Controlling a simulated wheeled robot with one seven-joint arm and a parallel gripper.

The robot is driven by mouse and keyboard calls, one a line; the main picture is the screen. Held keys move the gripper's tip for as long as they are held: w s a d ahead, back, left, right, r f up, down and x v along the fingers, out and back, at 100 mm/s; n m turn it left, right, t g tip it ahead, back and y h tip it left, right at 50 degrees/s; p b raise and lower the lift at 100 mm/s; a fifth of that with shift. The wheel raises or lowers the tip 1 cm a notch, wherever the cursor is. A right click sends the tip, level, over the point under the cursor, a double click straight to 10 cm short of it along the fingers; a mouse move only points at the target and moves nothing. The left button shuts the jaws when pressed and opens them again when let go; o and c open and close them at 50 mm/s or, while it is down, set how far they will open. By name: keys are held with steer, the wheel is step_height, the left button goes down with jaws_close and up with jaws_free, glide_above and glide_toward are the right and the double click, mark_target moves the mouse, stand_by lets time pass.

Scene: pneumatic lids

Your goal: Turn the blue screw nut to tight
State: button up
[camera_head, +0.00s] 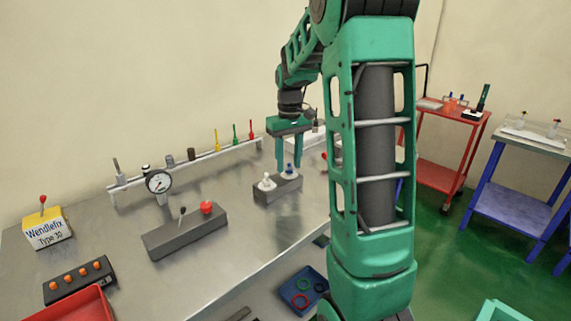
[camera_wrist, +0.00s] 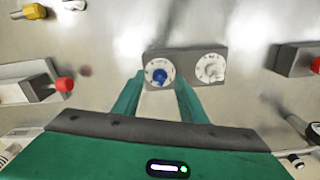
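The blue screw nut (camera_wrist: 159,75) sits on a round white dial with markings at the left end of a dark grey block (camera_wrist: 187,54) in the wrist view. In the head view the blue nut (camera_head: 289,170) is at the block's right end. My gripper (camera_head: 289,166) points down over it. In the wrist view my gripper (camera_wrist: 160,77) is open, with one finger on each side of the blue nut's dial and a gap between fingers and nut. I cannot tell how far down the fingertips reach. The dial's small markings are too small to read.
A white nut (camera_wrist: 210,68) stands beside the blue one on the same block. A grey block (camera_head: 185,234) with a lever and red knob lies left on the metal table (camera_head: 120,240). A rail with a gauge (camera_head: 158,181) runs behind. Bare table surrounds the nut block.

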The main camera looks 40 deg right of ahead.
step_height(320, 180, up, 10)
stand_by(0.5)
steer(key=shift+r, duration=0.1)
steer(key=s+a+f+m, duration=0.1)
steer(key=s+a+f, duration=0.2)
steer(key=s, duration=0.6)
steer(key=s+a+f+m, duration=0.1)
steer(key=s+a+f, duration=0.3)
steer(key=s, duration=0.6)
steer(key=s+a+f+m, duration=0.2)
steer(key=s+a+f, duration=0.2)
steer(key=s, duration=0.5)
steer(key=shift+s+a+f, duration=0.25)
steer(key=shift+a, duration=0.3)
steer(key=shift+w+f, duration=0.25)
steer(key=shift+w, duration=0.4)
